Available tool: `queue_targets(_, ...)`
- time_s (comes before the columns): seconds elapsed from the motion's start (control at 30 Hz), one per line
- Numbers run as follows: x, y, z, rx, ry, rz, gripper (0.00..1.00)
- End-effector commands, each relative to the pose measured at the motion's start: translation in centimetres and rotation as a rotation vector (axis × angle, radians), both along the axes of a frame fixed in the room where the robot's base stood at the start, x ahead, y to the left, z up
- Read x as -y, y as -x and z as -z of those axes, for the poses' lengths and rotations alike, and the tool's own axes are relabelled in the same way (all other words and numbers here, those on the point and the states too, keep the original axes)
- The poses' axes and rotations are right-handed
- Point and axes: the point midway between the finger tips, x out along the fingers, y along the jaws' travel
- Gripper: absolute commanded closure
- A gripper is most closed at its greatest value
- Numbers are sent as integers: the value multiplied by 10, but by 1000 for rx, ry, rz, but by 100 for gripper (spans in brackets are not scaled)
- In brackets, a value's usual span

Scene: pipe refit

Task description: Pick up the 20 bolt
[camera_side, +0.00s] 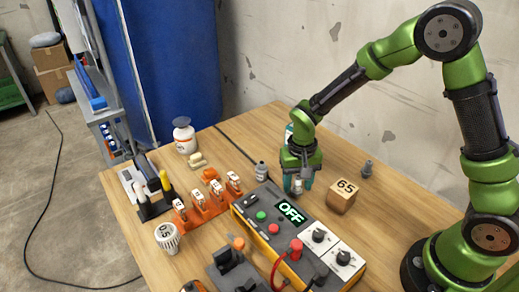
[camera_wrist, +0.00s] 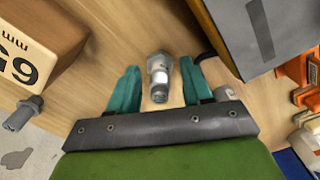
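A silver bolt (camera_wrist: 159,80) with a hexagonal head stands out in the wrist view, lying between the two teal fingers of my gripper (camera_wrist: 159,68). The fingers are open, with a gap visible on both sides of it. In the side view my gripper (camera_side: 298,182) is low over the table behind the control box, and the bolt (camera_side: 298,187) shows partly between the fingers. A darker grey bolt (camera_side: 367,168) stands apart to the right; it also shows in the wrist view (camera_wrist: 22,114). No 20 marking is legible on either bolt.
A wooden block marked 65 (camera_side: 342,196) stands close to the right of my gripper. The control box (camera_side: 268,222) reading OFF is close in front. A grey cylindrical piece (camera_side: 261,171) stands left. An orange rack (camera_side: 207,207) is farther left. The table behind is mostly clear.

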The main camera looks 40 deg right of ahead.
Motion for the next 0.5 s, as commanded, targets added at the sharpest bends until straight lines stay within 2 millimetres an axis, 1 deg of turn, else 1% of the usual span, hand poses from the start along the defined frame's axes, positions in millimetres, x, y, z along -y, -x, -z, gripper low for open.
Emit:
queue_targets(0.03, 0, 0, 0, 0, 0, 0, 57)
queue_targets(0.07, 0, 0, 0, 0, 0, 0, 62)
queue_targets(0.3, 0, 0, 0, 0, 0, 0, 98)
queue_targets(0.33, 0, 0, 0, 0, 0, 0, 100)
queue_targets(0.5, 0, 0, -1, 1, 0, 0, 100)
